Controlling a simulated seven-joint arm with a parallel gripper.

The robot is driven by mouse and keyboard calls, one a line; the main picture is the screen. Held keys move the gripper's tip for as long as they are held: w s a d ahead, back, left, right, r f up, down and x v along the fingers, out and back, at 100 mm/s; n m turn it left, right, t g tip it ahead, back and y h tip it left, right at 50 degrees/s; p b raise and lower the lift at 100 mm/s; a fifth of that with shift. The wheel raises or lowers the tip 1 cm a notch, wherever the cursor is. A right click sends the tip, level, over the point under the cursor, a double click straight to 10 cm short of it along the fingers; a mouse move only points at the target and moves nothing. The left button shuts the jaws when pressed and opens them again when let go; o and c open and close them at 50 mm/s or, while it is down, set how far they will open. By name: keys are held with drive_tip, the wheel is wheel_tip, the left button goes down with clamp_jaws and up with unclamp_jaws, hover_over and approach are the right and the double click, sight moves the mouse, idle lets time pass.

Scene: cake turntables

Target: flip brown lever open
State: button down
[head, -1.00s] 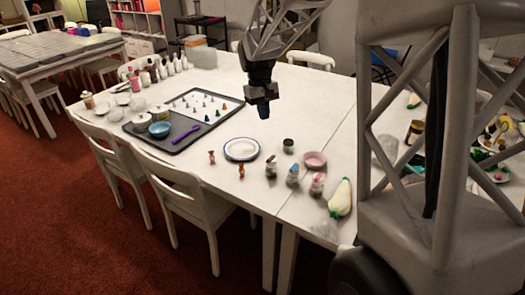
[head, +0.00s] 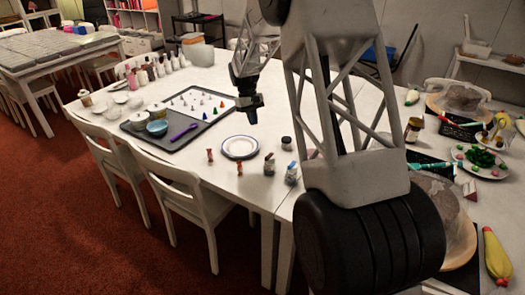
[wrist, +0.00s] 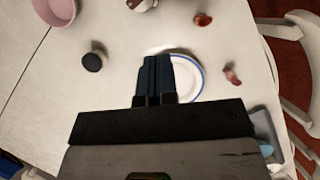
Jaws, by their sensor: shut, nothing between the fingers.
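I cannot make out a brown lever in either view. My gripper (head: 252,114) hangs above the white table (head: 225,185) in the head view, behind the blue-rimmed plate and beside the grey tray. In the wrist view its dark fingers (wrist: 156,75) are together, with nothing held, and cover part of the plate (wrist: 188,76). At the right of the head view, a round brown turntable (head: 435,108) carries a grey-brown cake-like block (head: 463,99). A second turntable (head: 462,235) is nearer and partly hidden by my arm.
A dark jar (head: 286,143), red figures (head: 210,156) and shakers (head: 291,173) stand near the plate. On the right are a green-topped plate (head: 480,160) and a yellow piping bag (head: 496,256).

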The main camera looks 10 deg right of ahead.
sight(269, 155)
drive_tip(key=shift+w+f, duration=0.65)
drive_tip(key=shift+f, duration=0.1)
drive_tip(key=s+d+f, duration=0.2)
drive_tip(key=s+f, duration=0.5)
drive_tip(key=f, duration=0.2)
drive_tip(key=shift+s+d, duration=0.15)
idle(0.4)
drive_tip(key=shift+f, duration=0.15)
